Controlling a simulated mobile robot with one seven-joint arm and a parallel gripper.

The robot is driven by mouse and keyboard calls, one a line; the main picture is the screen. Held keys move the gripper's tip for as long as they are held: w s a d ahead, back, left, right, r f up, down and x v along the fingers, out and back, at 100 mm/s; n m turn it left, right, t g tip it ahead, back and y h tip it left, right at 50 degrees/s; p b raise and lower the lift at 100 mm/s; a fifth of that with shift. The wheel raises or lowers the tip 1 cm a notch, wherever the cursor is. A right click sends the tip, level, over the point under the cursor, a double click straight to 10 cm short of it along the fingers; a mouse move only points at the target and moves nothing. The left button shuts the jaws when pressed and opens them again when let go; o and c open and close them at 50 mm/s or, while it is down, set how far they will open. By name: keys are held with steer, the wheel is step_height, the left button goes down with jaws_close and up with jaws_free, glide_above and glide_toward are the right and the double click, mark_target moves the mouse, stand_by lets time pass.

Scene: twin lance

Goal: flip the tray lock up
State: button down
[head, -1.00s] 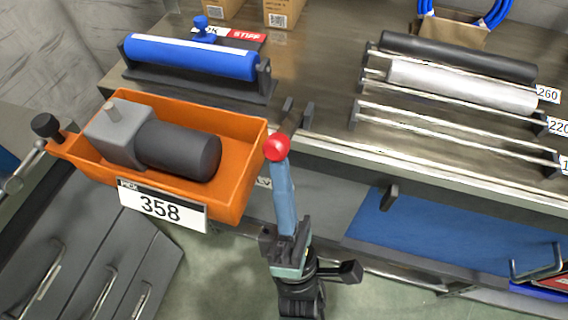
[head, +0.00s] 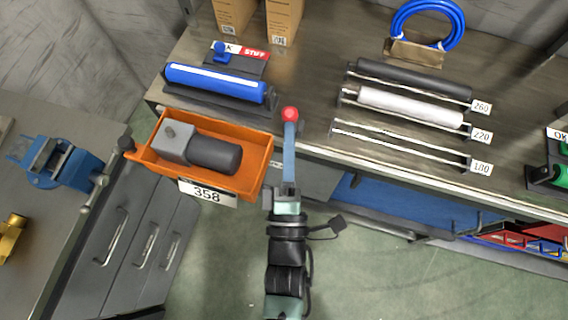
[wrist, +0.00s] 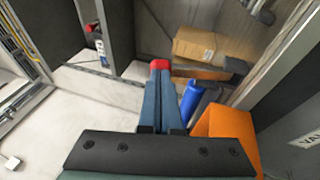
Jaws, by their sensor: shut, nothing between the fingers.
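An orange tray (head: 260,163) hangs in front of the back bench, with a grey and black motor (head: 216,154) lying in it and a label (head: 207,193) reading 358. I cannot tell for sure which part is the tray lock. My gripper (head: 290,114) has long blue-grey fingers with red tips. It is shut and empty, just right of the tray's right end, apart from it in the picture. In the wrist view my fingertips (wrist: 160,65) are together, and part of the orange tray (wrist: 228,125) shows at right.
A blue roller (head: 215,82) rests in a holder behind the tray. Rails with a black roller (head: 415,78) and a white roller (head: 410,107) lie to the right on the bench (head: 310,100). A left bench carries a blue vise (head: 62,165). Open floor shows below.

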mark_target(297, 116)
steer(key=w+r+g+p, duration=0.2)
steer(key=p, duration=0.1)
steer(key=shift+d+m, duration=0.3)
steer(key=shift+w+d, duration=0.3)
steer(key=shift+w, duration=0.65)
steer(key=shift+r, duration=0.1)
steer(key=shift+w+d+r, duration=0.1)
steer(key=shift+w+r, duration=0.05)
steer(key=shift+r, duration=0.1)
steer(key=shift+p, duration=0.3)
